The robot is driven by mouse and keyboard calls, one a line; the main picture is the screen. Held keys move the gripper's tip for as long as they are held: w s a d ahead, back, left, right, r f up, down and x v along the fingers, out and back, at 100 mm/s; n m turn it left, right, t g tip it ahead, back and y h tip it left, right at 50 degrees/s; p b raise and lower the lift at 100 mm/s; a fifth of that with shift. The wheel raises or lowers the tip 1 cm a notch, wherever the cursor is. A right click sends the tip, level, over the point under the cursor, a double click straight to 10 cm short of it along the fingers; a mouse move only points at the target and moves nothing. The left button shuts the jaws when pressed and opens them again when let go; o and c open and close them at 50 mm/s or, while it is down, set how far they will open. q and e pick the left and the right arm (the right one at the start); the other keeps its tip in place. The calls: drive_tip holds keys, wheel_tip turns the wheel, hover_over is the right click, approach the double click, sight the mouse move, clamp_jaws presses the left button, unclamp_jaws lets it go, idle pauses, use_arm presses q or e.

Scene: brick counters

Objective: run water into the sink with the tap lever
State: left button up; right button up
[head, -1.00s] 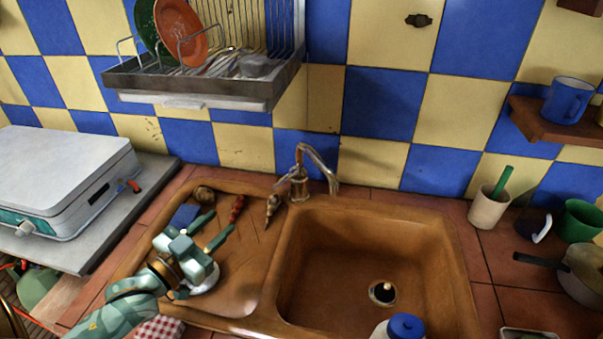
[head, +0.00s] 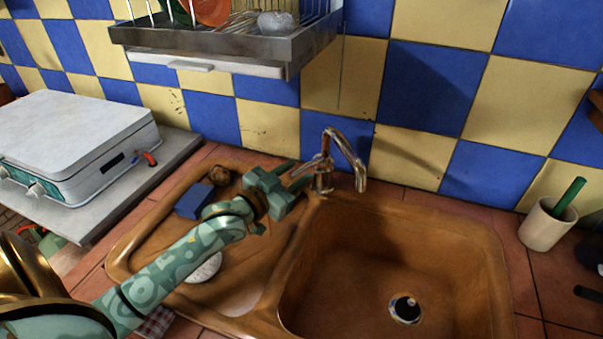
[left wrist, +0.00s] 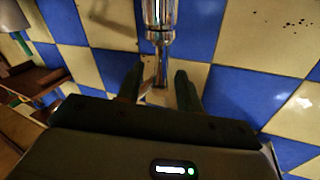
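The metal tap (head: 323,178) stands at the back edge of the brown sink (head: 400,250), its curved spout over the basin. No water shows below the spout. In the left wrist view the tap (left wrist: 158,22) is straight ahead. My left gripper (head: 298,174) is just left of the tap, fingers pointing at it. In the left wrist view my left gripper (left wrist: 158,86) is open, with a thin metal piece, seemingly the tap lever (left wrist: 150,74), between or just beyond its fingers. Whether they touch it I cannot tell. My right gripper is out of view.
A blue sponge (head: 194,201) and a brown lump (head: 218,174) lie on the drainboard left of my gripper. A dish rack (head: 215,45) hangs on the wall above. A cream cup (head: 547,226) stands right of the sink. The basin around the drain (head: 405,309) is clear.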

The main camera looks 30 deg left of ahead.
sight(301, 167)
use_arm(q)
drive_tip(key=shift+w+d, duration=0.2)
drive_tip(key=shift+w, duration=0.95)
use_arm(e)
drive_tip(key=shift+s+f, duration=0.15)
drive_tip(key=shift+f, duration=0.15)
use_arm(q)
drive_tip(key=shift+c, duration=0.4)
